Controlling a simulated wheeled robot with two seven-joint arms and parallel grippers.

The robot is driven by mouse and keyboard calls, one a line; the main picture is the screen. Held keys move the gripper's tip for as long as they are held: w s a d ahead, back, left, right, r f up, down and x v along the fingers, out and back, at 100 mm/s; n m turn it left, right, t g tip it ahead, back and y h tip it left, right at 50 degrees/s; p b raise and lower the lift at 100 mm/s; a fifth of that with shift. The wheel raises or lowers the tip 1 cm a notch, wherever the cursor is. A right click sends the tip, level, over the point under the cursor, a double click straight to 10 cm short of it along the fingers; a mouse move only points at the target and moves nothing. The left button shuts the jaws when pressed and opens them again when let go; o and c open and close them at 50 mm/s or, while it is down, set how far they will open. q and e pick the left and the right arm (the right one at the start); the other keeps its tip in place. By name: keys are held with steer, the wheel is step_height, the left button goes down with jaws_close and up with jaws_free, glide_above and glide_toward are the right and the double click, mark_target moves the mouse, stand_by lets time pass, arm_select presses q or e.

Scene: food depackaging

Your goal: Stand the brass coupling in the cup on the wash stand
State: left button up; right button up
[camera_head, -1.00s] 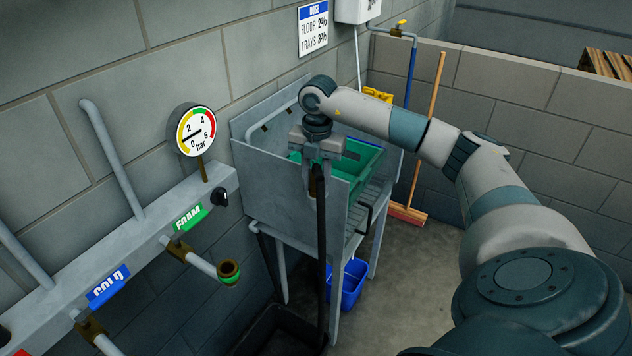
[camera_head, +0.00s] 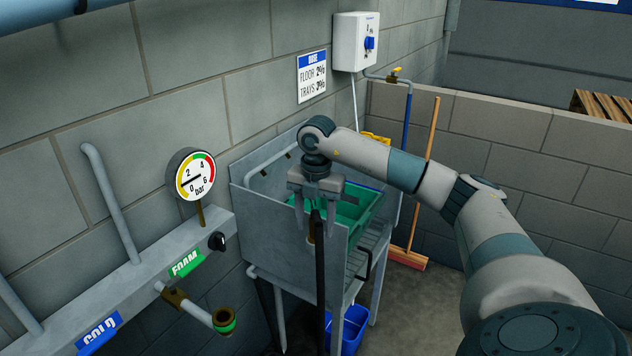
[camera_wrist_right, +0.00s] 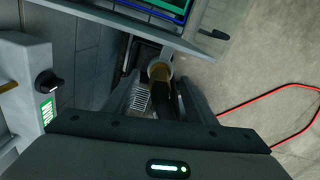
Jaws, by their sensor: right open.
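My right gripper (camera_head: 315,213) points down at the front left end of the wash stand (camera_head: 272,235). Its jaws are open, with a finger on either side of the black hose (camera_head: 320,285). The brass coupling (camera_wrist_right: 158,73) is at the end of this hose, between and just beyond the fingertips (camera_wrist_right: 163,97) in the right wrist view. A pale grey ring beside the coupling looks like the cup's rim. The coupling appears to be in it, but its lower part is hidden. In the head view the coupling (camera_head: 311,232) is a small brass patch left of the hose. My left gripper is out of view.
A green tray (camera_head: 352,208) sits in the stand's basin. A blue bucket (camera_head: 352,326) is below. The pipe rail with gauge (camera_head: 195,174) and foam outlet (camera_head: 223,319) runs along the left wall. A broom (camera_head: 424,180) leans behind. A red line (camera_wrist_right: 262,105) lies on the floor.

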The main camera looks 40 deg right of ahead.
step_height(320, 180, up, 8)
steer(key=shift+f+b, duration=0.2)
steer(key=shift+b, duration=0.8)
step_height(320, 180, up, 6)
steer(key=shift+s+d+f, duration=0.1)
steer(key=shift+d+f, duration=0.05)
steer(key=shift+r+p, duration=0.4)
steer(key=shift+r, duration=0.8)
